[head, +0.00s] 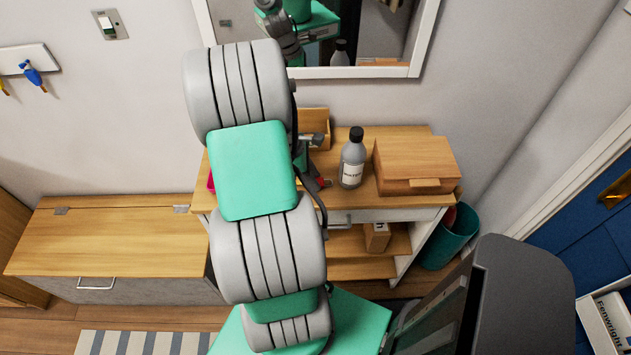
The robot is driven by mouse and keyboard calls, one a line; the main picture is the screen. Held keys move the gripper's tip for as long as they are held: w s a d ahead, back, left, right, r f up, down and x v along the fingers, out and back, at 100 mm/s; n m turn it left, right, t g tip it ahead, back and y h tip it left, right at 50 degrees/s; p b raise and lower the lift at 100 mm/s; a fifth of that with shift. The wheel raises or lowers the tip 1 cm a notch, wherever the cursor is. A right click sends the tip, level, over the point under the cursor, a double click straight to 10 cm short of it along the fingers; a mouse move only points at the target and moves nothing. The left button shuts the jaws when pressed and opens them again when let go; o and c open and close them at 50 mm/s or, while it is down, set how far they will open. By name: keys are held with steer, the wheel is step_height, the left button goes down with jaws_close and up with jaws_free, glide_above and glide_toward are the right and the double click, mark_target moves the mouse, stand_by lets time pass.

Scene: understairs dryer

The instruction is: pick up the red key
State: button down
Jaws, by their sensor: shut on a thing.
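The red key (323,183) shows as a small red spot just left of the bottle, over the wooden table top. My gripper (317,179) is at it, pointing down, small and partly hidden behind my own arm. It is shut on the red key. Whether the key still touches the table top cannot be told from this view.
A water bottle (352,160) stands close to the right of my gripper, with a wooden box (415,160) beyond it. A wooden tray or box (316,126) is behind. A mirror (420,45) hangs above the table (345,203). A blue key (33,75) hangs on the left wall.

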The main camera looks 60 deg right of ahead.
mark_target(321, 182)
steer(key=shift+r, duration=0.15)
steer(key=shift+r, duration=0.35)
step_height(321, 182, up, 3)
steer(key=shift+a+f+b, duration=0.15)
steer(key=shift+b, duration=0.15)
steer(key=s+a+r, duration=0.6)
steer(key=a+r, duration=0.3)
steer(key=a, duration=0.3)
steer(key=shift+s+r, duration=0.15)
steer(key=shift+s, duration=0.05)
steer(key=shift+a, duration=0.1)
